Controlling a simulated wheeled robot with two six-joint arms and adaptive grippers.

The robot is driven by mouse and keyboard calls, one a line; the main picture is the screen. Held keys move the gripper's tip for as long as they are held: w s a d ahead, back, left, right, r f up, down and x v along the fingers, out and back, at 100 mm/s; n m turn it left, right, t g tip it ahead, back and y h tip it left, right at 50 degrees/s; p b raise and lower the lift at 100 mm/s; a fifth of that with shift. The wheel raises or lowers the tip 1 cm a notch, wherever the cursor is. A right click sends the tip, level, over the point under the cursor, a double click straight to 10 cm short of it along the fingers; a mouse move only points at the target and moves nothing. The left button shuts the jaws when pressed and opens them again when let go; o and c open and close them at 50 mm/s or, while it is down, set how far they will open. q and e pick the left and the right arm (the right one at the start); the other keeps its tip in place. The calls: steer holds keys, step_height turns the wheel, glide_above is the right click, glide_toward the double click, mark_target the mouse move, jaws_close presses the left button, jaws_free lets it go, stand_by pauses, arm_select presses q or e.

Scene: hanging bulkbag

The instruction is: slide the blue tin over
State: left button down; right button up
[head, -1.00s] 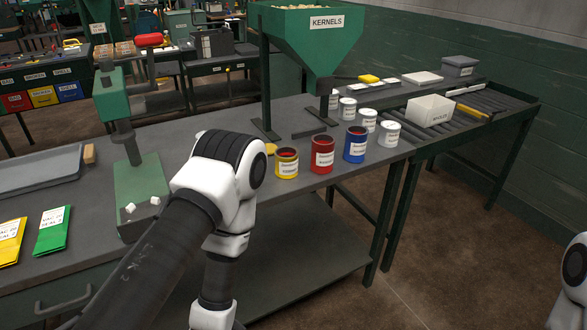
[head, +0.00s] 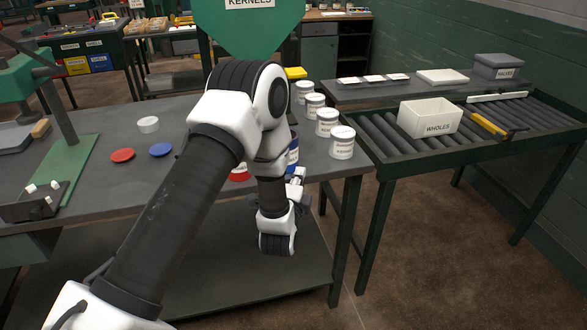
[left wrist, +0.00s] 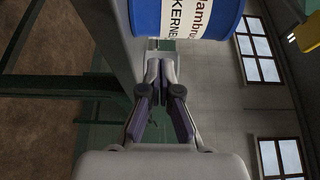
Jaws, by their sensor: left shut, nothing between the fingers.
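The blue tin (head: 293,152) stands near the front edge of the bench, mostly hidden behind my left arm in the head view. In the left wrist view the blue tin (left wrist: 188,14) fills the top, with part of its white label showing. My left gripper (left wrist: 160,66) is shut and empty, its fingertips pointing at the tin's lower part. I cannot tell whether they touch it. In the head view the left gripper (head: 298,178) is partly covered by its own wrist. My right gripper is out of view.
The red tin (head: 239,173) is mostly hidden left of the blue one. Several white tins (head: 342,142) stand right of and behind it. Loose red (head: 122,155), blue (head: 161,150) and white (head: 148,124) lids lie left. A roller conveyor (head: 380,128) carries a white bin (head: 430,117).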

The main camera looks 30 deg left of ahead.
arm_select(q)
steer(key=shift+w+a, duration=0.3)
steer(key=shift+a, duration=0.25)
steer(key=shift+w+a, duration=0.25)
steer(key=shift+a, duration=0.3)
steer(key=shift+a, duration=0.15)
steer(key=a, duration=0.1)
steer(key=w+a+p, duration=0.1)
steer(key=a, duration=0.1)
steer(key=shift+w, duration=0.1)
steer(key=shift+f, duration=0.1)
steer(key=shift+d, duration=0.1)
